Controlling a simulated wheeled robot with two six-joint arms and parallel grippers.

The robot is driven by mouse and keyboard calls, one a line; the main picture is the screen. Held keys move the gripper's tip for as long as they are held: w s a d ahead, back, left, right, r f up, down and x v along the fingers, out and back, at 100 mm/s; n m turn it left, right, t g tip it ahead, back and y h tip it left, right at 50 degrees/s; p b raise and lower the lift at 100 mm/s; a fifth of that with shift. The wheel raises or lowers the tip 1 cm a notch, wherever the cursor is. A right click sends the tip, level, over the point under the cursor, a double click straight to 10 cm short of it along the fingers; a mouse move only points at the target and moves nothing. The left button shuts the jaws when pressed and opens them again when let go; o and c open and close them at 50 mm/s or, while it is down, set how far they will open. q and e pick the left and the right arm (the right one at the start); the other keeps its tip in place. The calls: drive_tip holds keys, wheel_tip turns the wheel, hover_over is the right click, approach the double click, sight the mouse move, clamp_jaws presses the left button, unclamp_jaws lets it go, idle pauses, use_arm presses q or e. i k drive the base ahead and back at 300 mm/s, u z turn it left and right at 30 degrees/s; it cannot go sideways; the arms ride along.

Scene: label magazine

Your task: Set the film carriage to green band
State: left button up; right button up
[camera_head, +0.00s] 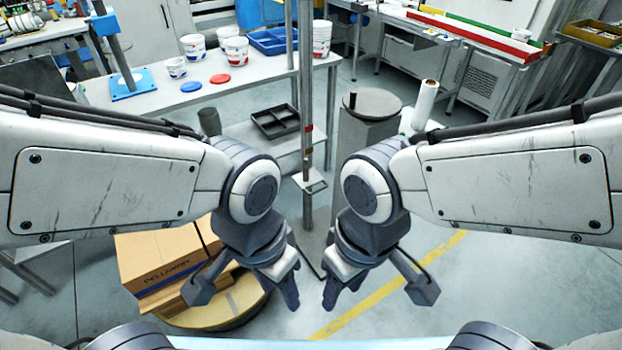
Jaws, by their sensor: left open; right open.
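A grey upright mast (306,85) stands in the middle of the head view. A small metal carriage with a flat plate (311,186) sits low on it. A small red mark (308,128) shows on the mast above the carriage. I cannot make out a green band on the mast. My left gripper (285,287) is open and empty, nearer to me and lower in the picture than the carriage, left of the mast. My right gripper (341,287) is open and empty to the right of the mast line. Neither touches the carriage.
A cardboard box (165,255) lies on a round turntable (235,305) at lower left. A grey pillar (368,130) and a white roll (425,104) are right of the mast.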

sight(311, 172)
drive_tip(key=u, duration=0.1)
drive_tip(key=i, duration=0.95)
drive_tip(key=z, duration=0.2)
